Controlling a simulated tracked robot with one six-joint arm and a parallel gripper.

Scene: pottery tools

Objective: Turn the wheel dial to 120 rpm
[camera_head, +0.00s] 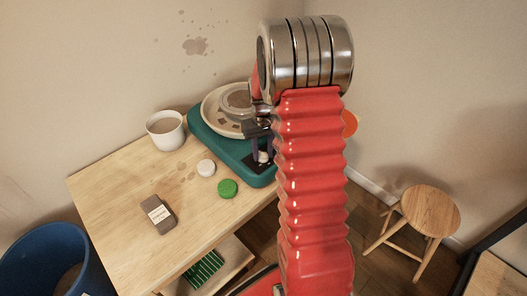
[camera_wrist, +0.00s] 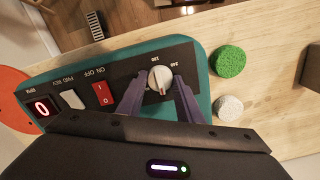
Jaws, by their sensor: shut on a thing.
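The pottery wheel is a teal unit (camera_head: 212,143) with a pale round pan (camera_head: 212,112) on top, at the back of the wooden table. In the wrist view its black panel carries a white-and-grey dial (camera_wrist: 160,79) with a red pointer mark. The numbers 180 and 240 show beside it; other marks are hidden. My gripper (camera_wrist: 160,84) has its two purple fingers on either side of the dial, shut on it. In the head view the gripper (camera_head: 262,150) is at the panel, partly hidden by my red arm. The rpm display (camera_wrist: 41,107) reads 0.
A red ON/OFF switch (camera_wrist: 103,96) and a white FWD/REV switch (camera_wrist: 72,99) sit beside the dial. A stool (camera_head: 425,212) stands right.

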